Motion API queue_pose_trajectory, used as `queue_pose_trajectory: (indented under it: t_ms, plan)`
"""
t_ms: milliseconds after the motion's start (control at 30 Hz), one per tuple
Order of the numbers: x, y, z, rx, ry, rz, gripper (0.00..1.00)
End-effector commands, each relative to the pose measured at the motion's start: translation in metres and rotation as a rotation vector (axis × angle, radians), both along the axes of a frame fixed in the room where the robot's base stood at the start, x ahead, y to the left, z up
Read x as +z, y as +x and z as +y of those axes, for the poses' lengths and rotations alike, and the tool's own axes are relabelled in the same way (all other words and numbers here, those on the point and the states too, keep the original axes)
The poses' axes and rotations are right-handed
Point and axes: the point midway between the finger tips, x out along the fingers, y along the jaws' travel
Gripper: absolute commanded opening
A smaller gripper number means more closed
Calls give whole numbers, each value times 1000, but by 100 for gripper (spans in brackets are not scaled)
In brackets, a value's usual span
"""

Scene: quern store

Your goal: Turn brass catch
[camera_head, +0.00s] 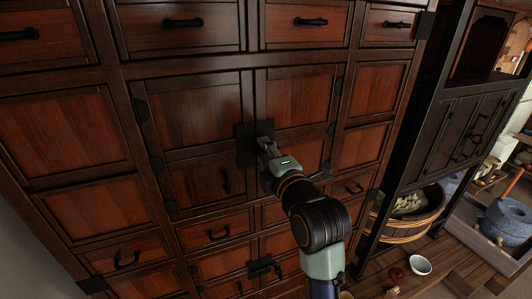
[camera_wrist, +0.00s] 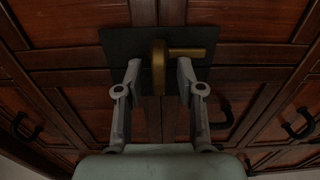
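The brass catch (camera_wrist: 159,68) shows in the wrist view as an upright brass piece with a short bar (camera_wrist: 187,52) pointing right. It sits on a dark square plate (camera_wrist: 120,50) across the seam of two cabinet doors. My gripper (camera_wrist: 158,76) is open, with one finger on each side of the upright brass piece and gaps between. I cannot tell whether either finger touches it. In the head view my gripper (camera_head: 266,146) is at the dark plate (camera_head: 244,143) in the middle of the wooden cabinet, and it hides the catch there.
The cabinet has many drawers and doors with black handles, such as a drawer pull (camera_head: 183,22) above and a door handle (camera_head: 225,180) lower left. A dark open-framed cabinet (camera_head: 462,130) stands at right. A wooden tub (camera_head: 408,225) and a white bowl (camera_head: 420,265) are lower right.

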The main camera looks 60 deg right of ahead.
Motion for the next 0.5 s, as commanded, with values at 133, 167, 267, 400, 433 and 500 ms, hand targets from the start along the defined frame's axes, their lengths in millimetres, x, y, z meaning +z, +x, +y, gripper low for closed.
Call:
queue_pose_trajectory:
  t_ms: [133, 167, 267, 400, 433, 500]
  plan:
    - [0, -5, 4, 0, -1, -1, 38]
    - [1, -8, 7, 0, -1, -1, 38]
    - [0, -23, 20, 0, -1, -1, 38]
    - [0, -50, 45, -1, -3, -2, 38]
    - [0, -56, 50, -2, -2, -1, 38]
    - [0, -67, 60, -2, -2, -1, 38]
